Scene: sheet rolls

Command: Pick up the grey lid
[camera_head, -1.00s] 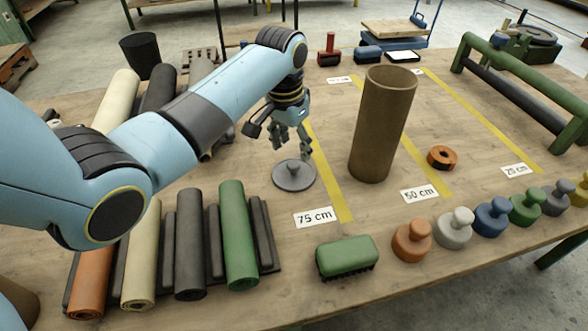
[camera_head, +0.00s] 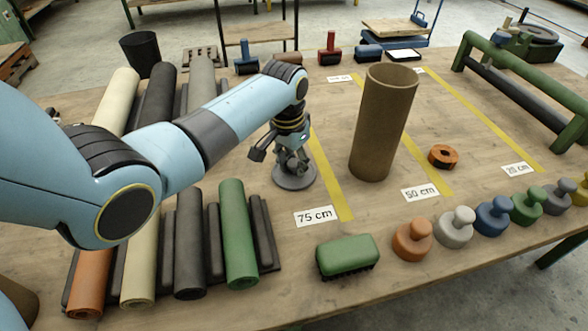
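The grey lid (camera_head: 294,184) is a flat round disc lying on the wooden table, left of the yellow line by the "75 cm" label. My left gripper (camera_head: 293,167) points down right over the lid, its fingers at the middle where the knob is. The fingers hide the knob, and I cannot tell whether they are closed on it. The lid's front rim shows and lies flat on the table. My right gripper is not in view.
A green brush (camera_head: 347,257) and several knobbed weights, including an orange one (camera_head: 412,241), line the front. Rolled sheets, including a green roll (camera_head: 238,235), lie left.

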